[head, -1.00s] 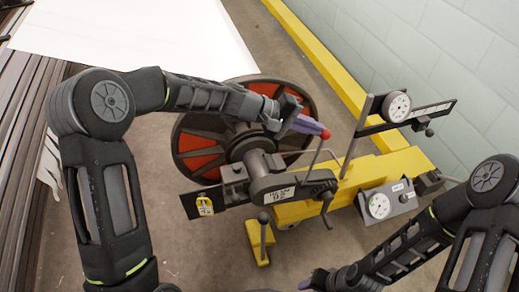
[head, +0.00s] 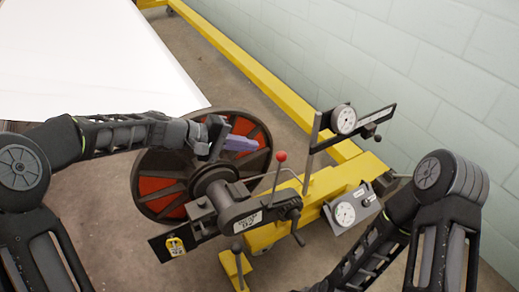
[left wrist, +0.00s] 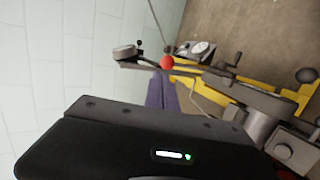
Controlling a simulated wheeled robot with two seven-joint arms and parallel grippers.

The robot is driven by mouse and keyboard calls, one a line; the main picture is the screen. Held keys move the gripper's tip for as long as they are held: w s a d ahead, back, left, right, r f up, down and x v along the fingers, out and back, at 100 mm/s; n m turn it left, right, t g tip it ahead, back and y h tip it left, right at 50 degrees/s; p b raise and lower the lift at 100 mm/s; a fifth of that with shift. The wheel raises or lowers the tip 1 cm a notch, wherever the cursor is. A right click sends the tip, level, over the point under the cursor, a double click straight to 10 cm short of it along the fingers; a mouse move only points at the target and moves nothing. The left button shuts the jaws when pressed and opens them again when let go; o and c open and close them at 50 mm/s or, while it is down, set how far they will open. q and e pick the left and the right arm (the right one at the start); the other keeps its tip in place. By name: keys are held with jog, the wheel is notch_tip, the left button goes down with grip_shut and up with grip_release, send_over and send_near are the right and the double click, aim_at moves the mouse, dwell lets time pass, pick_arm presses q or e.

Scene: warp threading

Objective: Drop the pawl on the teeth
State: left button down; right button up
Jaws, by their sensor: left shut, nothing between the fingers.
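The yellow machine (head: 318,200) carries a dark lever with a red ball knob (head: 281,157), standing up near a dark labelled housing (head: 250,216). I cannot single out the pawl or its teeth at this size. The knob also shows in the left wrist view (left wrist: 167,62), just beyond my fingertips. My left gripper (head: 256,146) has purple fingers, shut and empty, over the large reel's upper right. Its tips lie a little left of the knob and look apart from it. My right arm runs off the bottom edge, its gripper out of view.
The reel (head: 157,187) with red panels stands left of the machine. Dial gauges (head: 343,119) and a cross bar stand at its right. A white sheet (head: 85,55) fills the upper left. A yellow rail (head: 255,65) runs along the block wall.

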pick_arm(q)
jog(key=v, duration=0.6)
jog(key=shift+r, duration=0.2)
